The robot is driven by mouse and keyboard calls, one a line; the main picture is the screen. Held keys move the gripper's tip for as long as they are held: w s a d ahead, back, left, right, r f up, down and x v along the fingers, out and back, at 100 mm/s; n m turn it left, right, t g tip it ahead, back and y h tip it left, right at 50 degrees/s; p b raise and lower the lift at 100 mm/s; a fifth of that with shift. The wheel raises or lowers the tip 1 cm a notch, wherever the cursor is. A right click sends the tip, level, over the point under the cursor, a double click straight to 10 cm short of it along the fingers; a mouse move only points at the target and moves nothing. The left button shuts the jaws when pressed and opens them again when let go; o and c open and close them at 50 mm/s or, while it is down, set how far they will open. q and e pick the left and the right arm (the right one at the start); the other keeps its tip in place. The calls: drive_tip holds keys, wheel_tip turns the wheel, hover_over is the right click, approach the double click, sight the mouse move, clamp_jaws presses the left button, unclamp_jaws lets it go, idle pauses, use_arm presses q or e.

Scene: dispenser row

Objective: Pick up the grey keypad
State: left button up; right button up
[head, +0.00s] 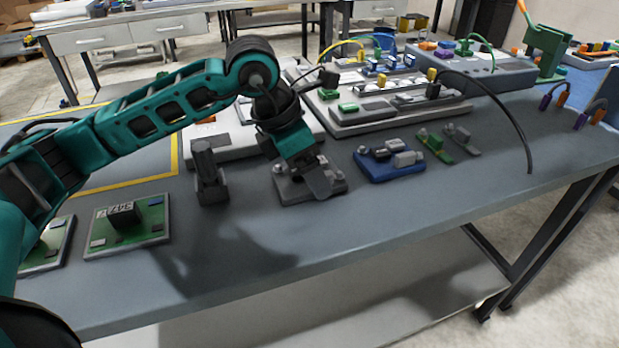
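My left arm comes in from the left and its gripper (322,184) points down at a small grey module (294,191), which lies on the grey table. The module has small raised parts and is probably the grey keypad, but no keys can be made out. The gripper covers its middle and right part. I cannot tell whether the fingers touch it, or whether they are open or shut. My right gripper is not in view.
A dark upright block (209,177) stands left of the grey module, and a blue module (389,162) lies to its right. A green circuit board (101,243) lies at left. Large light panels (375,122) fill the back. The table's front strip is clear.

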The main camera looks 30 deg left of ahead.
use_arm(q)
drive_tip(key=c, duration=0.4)
drive_tip(key=shift+c, duration=0.6)
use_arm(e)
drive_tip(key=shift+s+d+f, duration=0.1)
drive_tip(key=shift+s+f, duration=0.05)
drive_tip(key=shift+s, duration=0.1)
use_arm(q)
wheel_tip(320, 180, up, 10)
drive_tip(key=p, duration=0.1)
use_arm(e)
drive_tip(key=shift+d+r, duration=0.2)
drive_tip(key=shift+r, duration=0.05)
use_arm(q)
drive_tip(key=shift+r+p, duration=0.95)
drive_tip(key=shift+r, duration=0.1)
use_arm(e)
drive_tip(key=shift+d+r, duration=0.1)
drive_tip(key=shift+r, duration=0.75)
